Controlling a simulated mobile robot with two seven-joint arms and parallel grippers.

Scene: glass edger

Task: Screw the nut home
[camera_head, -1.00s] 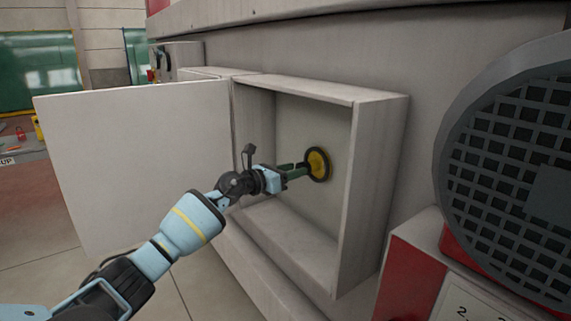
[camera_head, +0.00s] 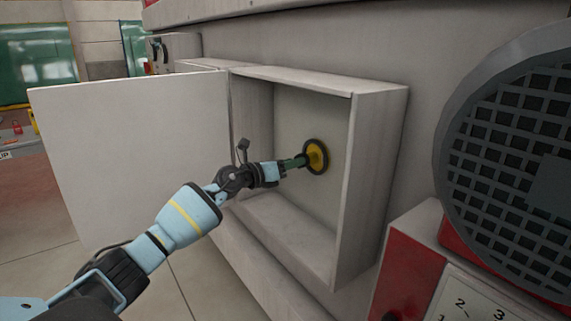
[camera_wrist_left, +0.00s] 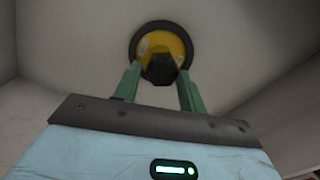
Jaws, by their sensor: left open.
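A yellow disc with a black rim (camera_head: 318,155) sits at the back wall inside the open grey box. In the left wrist view the disc (camera_wrist_left: 147,45) shows a dark hexagonal nut (camera_wrist_left: 160,69) at its centre. My left gripper (camera_head: 303,160) reaches into the box, its green fingertips close in front of the disc. In the left wrist view its fingers are apart, one on each side of the nut. I cannot tell whether they touch it. The nut's thread and far side are hidden. My right gripper is out of view.
The box (camera_head: 372,180) has side walls, a top and a floor around my left gripper. Its door (camera_head: 130,150) stands open to the left. A large round grille (camera_head: 510,165) and a red panel (camera_head: 408,265) are at the right.

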